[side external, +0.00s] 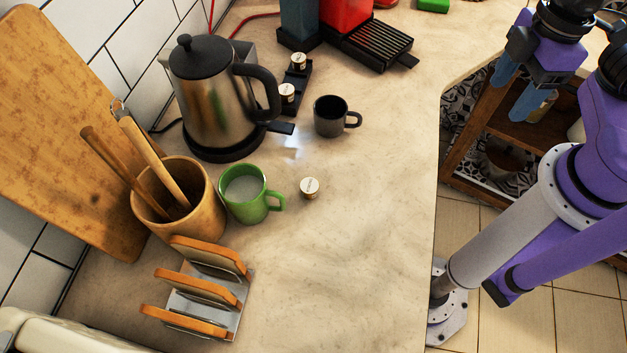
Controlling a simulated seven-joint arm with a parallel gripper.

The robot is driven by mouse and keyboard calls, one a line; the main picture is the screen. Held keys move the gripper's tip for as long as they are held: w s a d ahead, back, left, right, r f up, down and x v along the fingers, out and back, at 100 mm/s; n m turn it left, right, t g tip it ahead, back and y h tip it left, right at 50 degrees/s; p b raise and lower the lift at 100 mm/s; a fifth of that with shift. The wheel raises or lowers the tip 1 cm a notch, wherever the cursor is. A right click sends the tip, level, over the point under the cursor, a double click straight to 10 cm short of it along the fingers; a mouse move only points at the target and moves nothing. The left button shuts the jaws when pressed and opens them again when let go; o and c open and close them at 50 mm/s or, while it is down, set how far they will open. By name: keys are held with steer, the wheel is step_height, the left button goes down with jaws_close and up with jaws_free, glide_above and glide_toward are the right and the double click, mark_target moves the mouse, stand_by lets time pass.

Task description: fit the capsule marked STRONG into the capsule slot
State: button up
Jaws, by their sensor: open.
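One capsule (309,188) with a pale lid stands alone on the counter, right of the green mug. Two more capsules, a rear one (298,62) and a front one (288,93), sit in a dark holder (304,78) beside the kettle. The lid print is too small to read, so I cannot tell which is STRONG. A red machine (345,14) with a black drip tray (376,44) is cut off by the top edge; no capsule slot is visible. My gripper (521,92) is open at the upper right, beyond the counter edge and far from the capsules.
A steel kettle (212,95), dark cup (331,116), green mug (245,193) and wooden utensil pot (180,200) stand on the counter (370,220). A toast rack (205,300) is at the front. The counter's right side is clear. A wooden shelf unit (520,132) is behind my gripper.

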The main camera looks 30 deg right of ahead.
steer(key=w+a+n, duration=0.2)
steer(key=w+a, duration=0.4)
steer(key=a, duration=0.6)
steer(key=n+y, duration=0.1)
steer(key=n, duration=0.2)
glide_toward(310, 185)
steer(key=f, duration=0.5)
steer(key=a+f, duration=0.1)
steer(key=f, duration=0.2)
steer(key=shift+w+f, duration=0.1)
steer(key=shift+f, duration=0.15)
steer(key=c, duration=1.1)
steer(key=shift+c, duration=0.2)
